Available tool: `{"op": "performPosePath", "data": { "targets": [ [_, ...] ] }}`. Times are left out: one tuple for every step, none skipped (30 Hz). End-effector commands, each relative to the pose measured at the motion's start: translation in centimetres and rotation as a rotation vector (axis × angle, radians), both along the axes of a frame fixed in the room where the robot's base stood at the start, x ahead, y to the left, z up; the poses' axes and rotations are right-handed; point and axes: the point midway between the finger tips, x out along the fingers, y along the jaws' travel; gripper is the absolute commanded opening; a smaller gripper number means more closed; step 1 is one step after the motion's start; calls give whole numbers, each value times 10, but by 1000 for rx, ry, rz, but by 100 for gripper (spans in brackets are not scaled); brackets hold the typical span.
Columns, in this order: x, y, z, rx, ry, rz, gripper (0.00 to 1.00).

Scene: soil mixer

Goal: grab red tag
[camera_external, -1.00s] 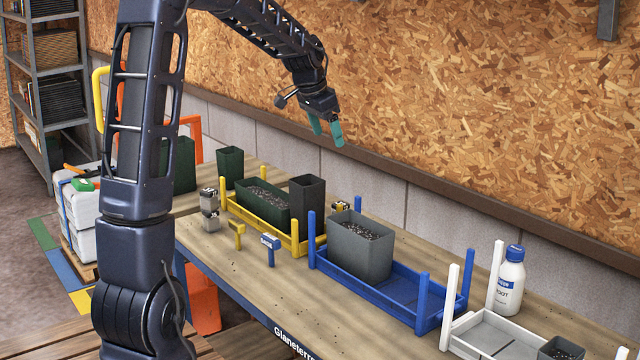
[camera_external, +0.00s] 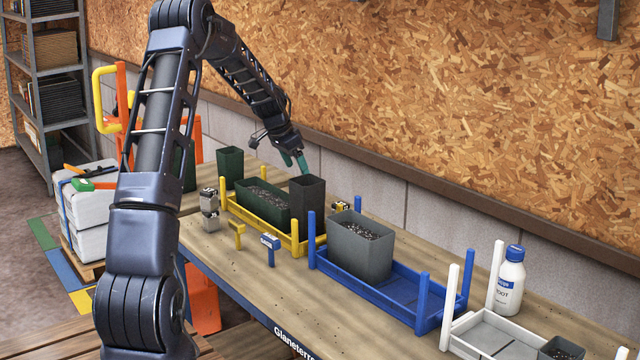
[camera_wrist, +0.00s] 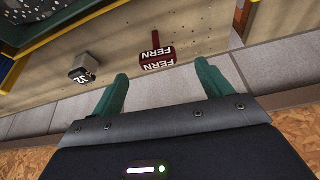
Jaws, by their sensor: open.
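The red tag (camera_wrist: 154,52), lettered FERN in white, shows in the wrist view on the wooden bench, just beyond my fingertips and between their lines. Its dark stem points away from me. I do not see the tag in the external view; the pots may hide it. My gripper (camera_wrist: 160,78) is open and empty, with one green finger to each side of the tag's line and apart from it. In the external view my gripper (camera_external: 296,163) is low behind the dark pot (camera_external: 307,197), near the back wall, with its fingers pointing down.
A grey block marked 32 (camera_wrist: 83,68) lies left of the tag. The yellow crate (camera_external: 284,239) holds a green planter (camera_external: 262,202). The blue crate (camera_external: 390,297) holds a grey pot (camera_external: 360,248). A blue tag (camera_external: 270,248) and yellow tag (camera_external: 237,232) are at the front.

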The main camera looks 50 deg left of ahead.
Motion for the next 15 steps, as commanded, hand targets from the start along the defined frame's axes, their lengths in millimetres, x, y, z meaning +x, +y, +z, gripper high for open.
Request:
{"op": "performPosePath", "data": {
  "targets": [
    [2,-1,-7,-2,1,-1,78],
    [4,-1,-11,-2,2,0,78],
    [6,-2,-17,-3,2,0,78],
    [8,-2,-21,-3,2,0,78],
    [10,-2,-25,-3,2,-1,78],
    [12,-2,-30,-2,2,-1,78],
    [13,-3,-34,-2,2,-1,78],
    [15,-3,-37,-2,2,-1,78],
    [16,-3,-39,-2,2,-1,78],
    [16,-3,-41,-2,2,-1,78],
    [17,-3,-42,-1,1,0,78],
    [17,-3,-43,-1,1,0,78],
    [18,-3,-45,-1,2,1,78],
    [18,-4,-47,-2,2,0,78],
    [19,-4,-50,-2,2,0,78]
  ]
}}
